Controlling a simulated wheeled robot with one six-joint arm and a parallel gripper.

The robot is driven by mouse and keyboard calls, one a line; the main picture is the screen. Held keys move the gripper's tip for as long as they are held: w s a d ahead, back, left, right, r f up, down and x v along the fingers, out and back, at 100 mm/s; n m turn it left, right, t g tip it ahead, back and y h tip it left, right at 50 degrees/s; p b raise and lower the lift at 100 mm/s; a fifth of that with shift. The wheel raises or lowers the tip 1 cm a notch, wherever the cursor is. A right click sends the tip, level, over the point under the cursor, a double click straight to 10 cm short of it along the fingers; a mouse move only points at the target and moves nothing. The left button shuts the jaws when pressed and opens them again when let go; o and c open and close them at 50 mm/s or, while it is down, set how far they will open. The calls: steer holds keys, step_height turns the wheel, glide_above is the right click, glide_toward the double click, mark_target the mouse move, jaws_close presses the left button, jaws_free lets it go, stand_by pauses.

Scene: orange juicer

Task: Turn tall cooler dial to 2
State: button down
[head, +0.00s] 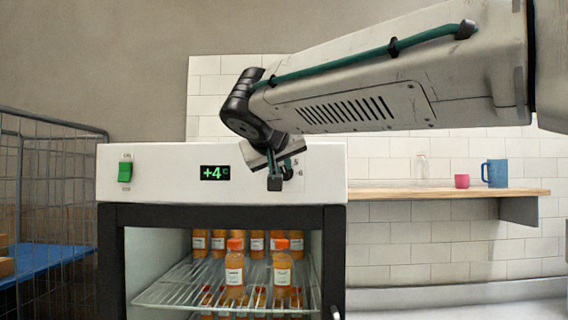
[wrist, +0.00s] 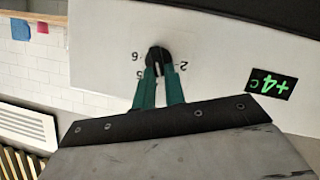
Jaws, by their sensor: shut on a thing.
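The tall cooler (head: 148,185) has a white top panel with a green switch (head: 125,171) and a display (head: 215,173) reading +4 °C. Its black dial (wrist: 158,58) sits on the panel, with the numbers 2, 5 and 6 legible around it in the wrist view. My gripper (head: 281,178) is at the dial in the head view. In the wrist view its green fingers (wrist: 160,76) are shut on the dial. The dial's pointer and the other numbers are mostly hidden by the fingers, so I cannot tell the exact setting.
Several orange juice bottles (head: 234,268) stand on wire racks inside the cooler. A wire cage cart (head: 50,140) stands close at the left.

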steer(key=shift+a+f+n+t+h, duration=0.35)
steer(key=shift+n+h, duration=0.4)
steer(key=shift+n, duration=0.95)
steer(key=shift+a+f+n+t+h, duration=0.1)
steer(key=shift+f+n+t+h, duration=0.55)
steer(key=shift+n, duration=1.05)
steer(key=shift+a+f+n+t+h, duration=0.1)
steer(key=shift+a+n+t+h, duration=0.2)
steer(key=shift+n+h, duration=1)
steer(key=shift+n+y, duration=0.3)
steer(key=shift+n, duration=0.4)
steer(key=c, duration=1.5)
jaws_free()
steer(key=shift+o, duration=0.2)
steer(key=v, duration=0.7)
steer(key=shift+s, duration=0.35)
steer(key=shift+a+f, duration=0.1)
steer(key=shift+a, duration=0.05)
